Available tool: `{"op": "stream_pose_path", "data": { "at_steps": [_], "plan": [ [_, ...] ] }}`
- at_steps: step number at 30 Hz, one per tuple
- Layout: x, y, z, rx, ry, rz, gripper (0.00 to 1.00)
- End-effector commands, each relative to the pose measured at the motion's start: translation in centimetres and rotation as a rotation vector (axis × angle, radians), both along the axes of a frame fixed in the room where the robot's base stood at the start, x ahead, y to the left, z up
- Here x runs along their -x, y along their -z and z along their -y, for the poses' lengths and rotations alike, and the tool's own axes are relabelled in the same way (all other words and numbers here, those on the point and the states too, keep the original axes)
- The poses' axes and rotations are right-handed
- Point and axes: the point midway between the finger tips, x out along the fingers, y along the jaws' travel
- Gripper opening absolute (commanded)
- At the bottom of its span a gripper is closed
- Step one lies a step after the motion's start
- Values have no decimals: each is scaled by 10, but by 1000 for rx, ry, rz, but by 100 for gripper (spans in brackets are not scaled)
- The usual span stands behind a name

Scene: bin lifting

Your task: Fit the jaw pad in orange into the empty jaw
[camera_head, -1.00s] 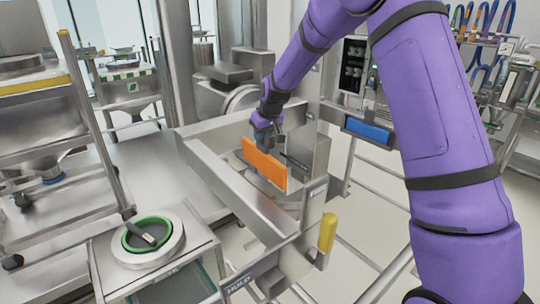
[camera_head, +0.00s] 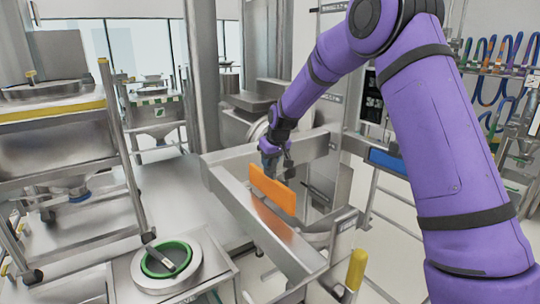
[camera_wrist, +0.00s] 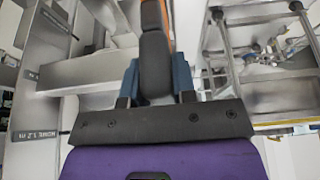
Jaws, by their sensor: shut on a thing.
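The orange jaw pad (camera_head: 272,189) is a flat plate held upright below my gripper (camera_head: 271,160) in the head view. My gripper is shut on it. In the wrist view a dark block (camera_wrist: 154,62) sits between my gripper's fingers (camera_wrist: 156,82), with a thin orange edge (camera_wrist: 150,14) of the pad beyond it. The pad is at the near steel beam (camera_head: 262,220) of a steel frame, and a faint orange reflection shows on that beam. I cannot tell whether the pad touches the beam. I cannot make out the empty jaw with certainty.
A round grey base with a green ring (camera_head: 165,260) stands on a steel stand at the lower left. A yellow-capped post (camera_head: 356,270) rises at the front. Steel racks (camera_head: 60,130) stand on the left. A blue box (camera_head: 392,161) is to the right of the frame.

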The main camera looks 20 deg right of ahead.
Motion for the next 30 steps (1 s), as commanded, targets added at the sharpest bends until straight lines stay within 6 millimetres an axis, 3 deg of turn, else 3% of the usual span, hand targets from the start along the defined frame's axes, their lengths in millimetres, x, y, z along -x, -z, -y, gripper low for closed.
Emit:
{"op": "stream_pose_path", "data": {
  "at_steps": [30],
  "plan": [
    [0,84,0,0,0,0,0]
  ]
}}
